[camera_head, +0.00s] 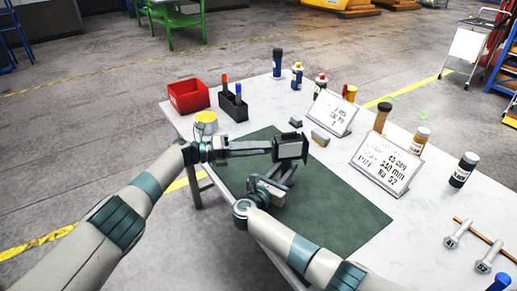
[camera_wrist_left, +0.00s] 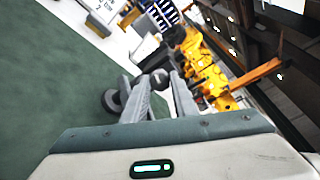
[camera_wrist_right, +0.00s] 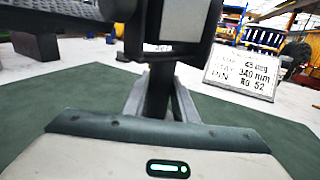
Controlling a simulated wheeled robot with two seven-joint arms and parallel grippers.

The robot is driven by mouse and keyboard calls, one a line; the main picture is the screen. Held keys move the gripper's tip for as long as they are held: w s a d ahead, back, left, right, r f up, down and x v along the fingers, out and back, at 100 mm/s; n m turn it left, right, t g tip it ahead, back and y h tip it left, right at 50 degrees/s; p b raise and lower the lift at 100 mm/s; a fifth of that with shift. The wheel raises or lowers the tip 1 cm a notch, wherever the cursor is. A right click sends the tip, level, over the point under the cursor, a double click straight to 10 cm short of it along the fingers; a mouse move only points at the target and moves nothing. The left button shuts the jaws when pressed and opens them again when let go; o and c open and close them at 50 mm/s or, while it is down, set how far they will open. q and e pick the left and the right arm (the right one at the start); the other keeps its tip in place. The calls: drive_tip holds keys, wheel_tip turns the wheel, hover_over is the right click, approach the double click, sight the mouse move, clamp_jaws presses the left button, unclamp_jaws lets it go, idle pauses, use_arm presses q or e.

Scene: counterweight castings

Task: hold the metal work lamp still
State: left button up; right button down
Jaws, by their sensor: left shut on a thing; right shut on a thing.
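The metal work lamp (camera_head: 291,147) shows in the head view as a dark, boxy head above the green mat. In the right wrist view its dark frame and pale panel (camera_wrist_right: 180,22) fill the top middle, with a dark post below. My right gripper (camera_wrist_right: 158,98) is shut on that post; it also shows below the lamp head in the head view (camera_head: 282,175). My left gripper (camera_head: 271,147) reaches the lamp head from the left and is shut on it. In the left wrist view, dark rounded parts sit at its fingertips (camera_wrist_left: 166,84); the exact grip spot is unclear.
The green mat (camera_head: 345,215) lies on a pale table (camera_head: 440,205). A red bin (camera_head: 189,96), black holder (camera_head: 234,107) and yellow-topped can (camera_head: 206,122) stand at the left. The mat's front right is clear.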

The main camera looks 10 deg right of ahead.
use_arm(q)
drive_tip(key=shift+w+n, duration=0.15)
drive_tip(key=shift+n, duration=0.65)
drive_tip(key=o, duration=1)
drive_tip(key=shift+o, duration=0.2)
drive_tip(key=shift+a, duration=0.2)
drive_tip(key=a, duration=1.1)
drive_tip(key=shift+s+a+r, duration=0.2)
drive_tip(key=shift+a+r, duration=0.1)
drive_tip(key=shift+r, duration=0.15)
